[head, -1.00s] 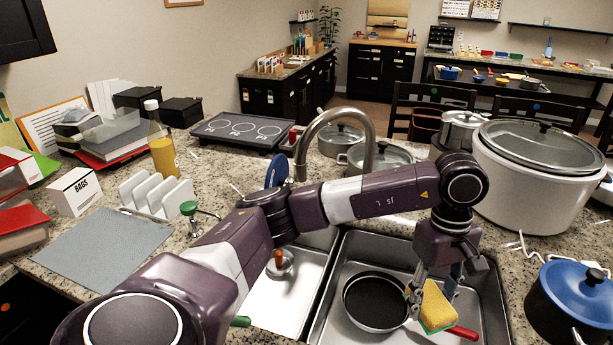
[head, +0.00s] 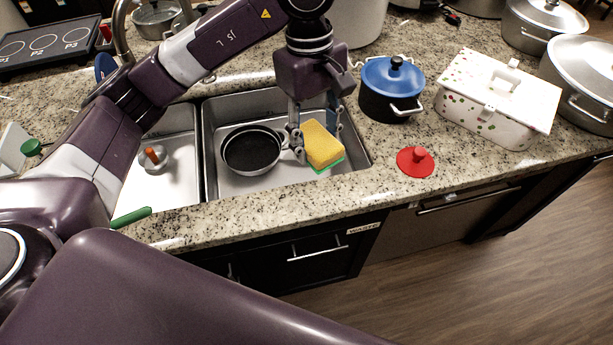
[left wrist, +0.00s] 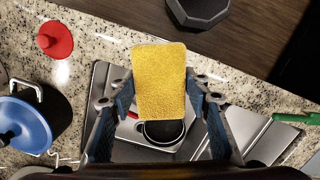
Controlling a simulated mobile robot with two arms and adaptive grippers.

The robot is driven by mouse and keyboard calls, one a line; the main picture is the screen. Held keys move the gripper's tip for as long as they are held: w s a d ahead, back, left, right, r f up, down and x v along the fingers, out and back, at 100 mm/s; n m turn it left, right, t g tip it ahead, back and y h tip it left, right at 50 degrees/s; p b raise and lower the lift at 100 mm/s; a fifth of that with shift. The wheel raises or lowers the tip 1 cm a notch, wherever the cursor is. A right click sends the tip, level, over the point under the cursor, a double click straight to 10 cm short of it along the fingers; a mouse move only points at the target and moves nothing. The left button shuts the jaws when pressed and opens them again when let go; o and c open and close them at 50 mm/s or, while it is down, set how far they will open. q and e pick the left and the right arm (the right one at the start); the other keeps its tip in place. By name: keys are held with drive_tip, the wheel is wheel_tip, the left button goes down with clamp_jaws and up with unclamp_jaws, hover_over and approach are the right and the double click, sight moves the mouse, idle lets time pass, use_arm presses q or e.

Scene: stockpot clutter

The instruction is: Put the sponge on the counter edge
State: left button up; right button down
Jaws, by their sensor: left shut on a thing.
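The yellow sponge (head: 322,143) with a green underside is held in my left gripper (head: 314,138), above the right sink basin near its front right side. In the left wrist view the sponge (left wrist: 159,80) sits between the two blue-padded fingers of the left gripper (left wrist: 160,100). The speckled granite counter edge (head: 290,205) runs along the front of the sink, on the near side of the sponge. The sponge is apart from the counter. My right gripper is not in view.
A black frying pan (head: 250,150) lies in the right basin (head: 225,185). A red lid (head: 415,161) and a blue-lidded pot (head: 392,88) stand on the counter to the right. A white spotted box (head: 498,95) is farther right. A green handle (head: 131,217) lies at the front edge left.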

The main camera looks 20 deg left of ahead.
use_arm(q)
drive_tip(key=p, duration=0.3)
hover_over(315, 200)
drive_tip(key=f, duration=1.2)
drive_tip(key=shift+w+a, duration=0.1)
drive_tip(key=shift+a, duration=0.1)
wheel_tip(315, 200, down, 5)
drive_tip(key=shift+r+p, duration=0.2)
drive_tip(key=shift+p, duration=0.55)
drive_tip(key=shift+f, duration=0.15)
drive_tip(key=shift+f+b, duration=0.2)
drive_tip(key=shift+b, duration=0.1)
drive_tip(key=o, duration=1)
drive_tip(key=shift+r, duration=0.1)
